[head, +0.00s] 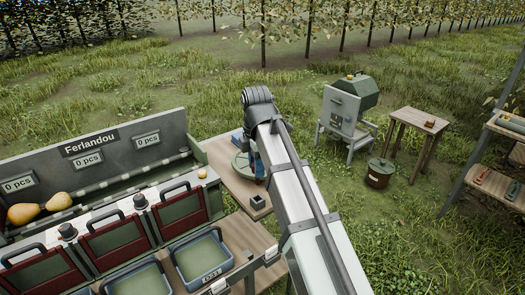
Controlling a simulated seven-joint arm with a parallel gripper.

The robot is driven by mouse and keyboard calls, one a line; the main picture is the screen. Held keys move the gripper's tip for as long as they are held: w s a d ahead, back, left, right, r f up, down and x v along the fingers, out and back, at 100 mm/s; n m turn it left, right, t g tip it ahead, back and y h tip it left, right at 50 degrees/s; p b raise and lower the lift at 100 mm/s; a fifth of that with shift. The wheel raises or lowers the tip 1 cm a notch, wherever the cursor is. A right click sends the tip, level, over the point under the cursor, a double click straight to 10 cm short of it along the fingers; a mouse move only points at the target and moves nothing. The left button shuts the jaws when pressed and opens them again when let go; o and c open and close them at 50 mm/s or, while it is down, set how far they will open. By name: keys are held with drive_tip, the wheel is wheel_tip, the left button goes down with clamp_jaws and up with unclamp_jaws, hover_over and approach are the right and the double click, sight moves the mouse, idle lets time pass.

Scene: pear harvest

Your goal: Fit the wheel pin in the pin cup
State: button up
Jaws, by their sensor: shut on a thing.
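A small dark grey square block with an opening in its top, which looks like the pin cup (257,202), stands on the wooden bench top. I cannot make out the wheel pin. My arm rises from the lower right to a dark joint above the bench.
Left of the bench (226,178) is a grey sorting stand (150,125) with two pears (40,211), red-framed hatches and blue-rimmed trays (224,267). A green-grey machine (343,108), wooden stool (423,116), brown pot (379,173) and shelf (497,125) stand on the grass at right.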

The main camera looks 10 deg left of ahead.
sight(257, 184)
drive_tip(key=shift+w+a+f, duration=0.1)
drive_tip(key=shift+w+f, duration=0.05)
drive_tip(key=shift+f, duration=2.2)
drive_tip(key=shift+f, duration=2.45)
idle(0.9)
drive_tip(key=o, duration=1.6)
drive_tip(key=shift+r, duration=0.1)
drive_tip(key=shift+r, duration=2.9)
